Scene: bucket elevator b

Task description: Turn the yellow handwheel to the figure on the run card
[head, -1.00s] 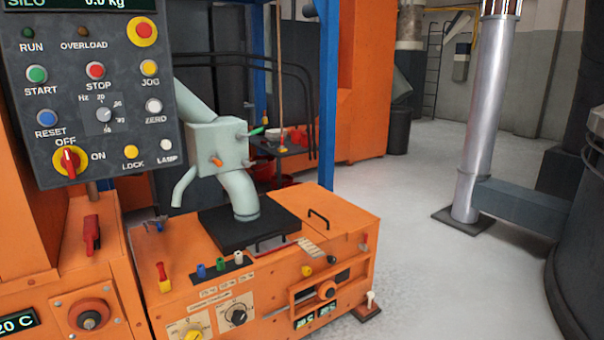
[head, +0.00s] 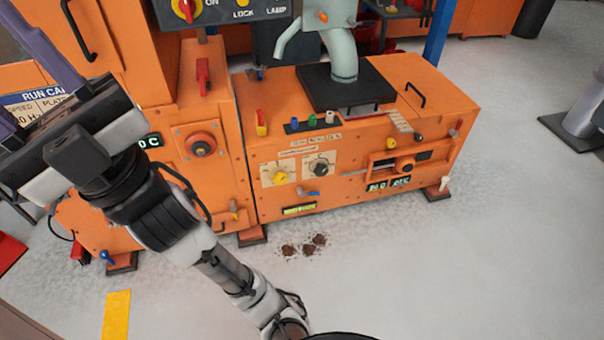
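The run card (head: 36,97) is on the orange cabinet at the left edge. It shows a blue header and the words SPEED and PLATE, but my gripper hides most of it and its figure cannot be read in full. My gripper (head: 30,112) is at the left, in front of the card. Its two grey-purple fingers stand wide apart with nothing seen between them, and their tips run out of the picture. I cannot make out a yellow handwheel for certain. A small yellow knob (head: 280,177) sits on a dial on the low orange machine's front.
The low orange machine (head: 350,193) stands in the middle, with a black dial knob (head: 320,168) and small levers. Brown spill (head: 304,245) lies on the floor.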

